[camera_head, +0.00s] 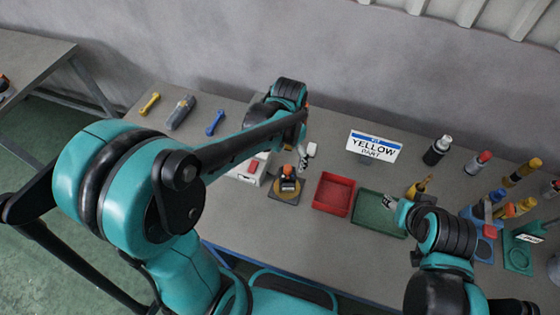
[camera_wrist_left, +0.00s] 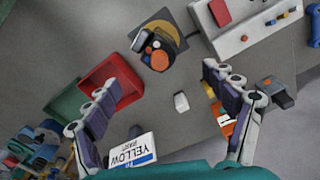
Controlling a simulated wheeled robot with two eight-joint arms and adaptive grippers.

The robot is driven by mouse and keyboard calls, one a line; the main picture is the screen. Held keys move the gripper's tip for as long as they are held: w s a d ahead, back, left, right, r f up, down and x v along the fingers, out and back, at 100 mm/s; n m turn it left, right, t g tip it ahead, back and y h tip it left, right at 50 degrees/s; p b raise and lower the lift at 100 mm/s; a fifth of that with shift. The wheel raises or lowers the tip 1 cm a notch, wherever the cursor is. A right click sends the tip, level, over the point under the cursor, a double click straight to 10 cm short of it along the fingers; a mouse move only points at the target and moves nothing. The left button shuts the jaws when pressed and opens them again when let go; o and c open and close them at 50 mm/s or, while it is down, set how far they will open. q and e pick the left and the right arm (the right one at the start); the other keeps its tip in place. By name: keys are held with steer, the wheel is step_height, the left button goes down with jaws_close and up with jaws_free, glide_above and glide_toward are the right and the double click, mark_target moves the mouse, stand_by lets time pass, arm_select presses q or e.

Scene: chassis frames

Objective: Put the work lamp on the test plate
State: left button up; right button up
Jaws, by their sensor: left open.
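An orange and black item (camera_head: 288,180), which looks like the work lamp, stands on a dark square plate (camera_head: 285,198), which looks like the test plate. My left gripper (camera_head: 306,155) is just behind the plate in the head view.
A red tray (camera_head: 333,193) and a green tray (camera_head: 378,213) lie right of the plate. A white box (camera_head: 247,170) is close on its left. A "YELLOW PART" sign (camera_head: 374,146) stands behind. Several bottles and tools crowd the right end.

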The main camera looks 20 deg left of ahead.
arm_select(q)
steer(key=s+a+r+n+t, duration=0.4)
steer(key=s+r+t, duration=0.3)
steer(key=s, duration=0.3)
steer(key=shift+a+r+n, duration=0.25)
steer(key=shift+r+n, duration=0.15)
steer(key=shift+r, duration=0.05)
step_height(320, 180, down, 10)
steer(key=b, duration=1)
steer(key=shift+f, duration=0.15)
stand_by(0.5)
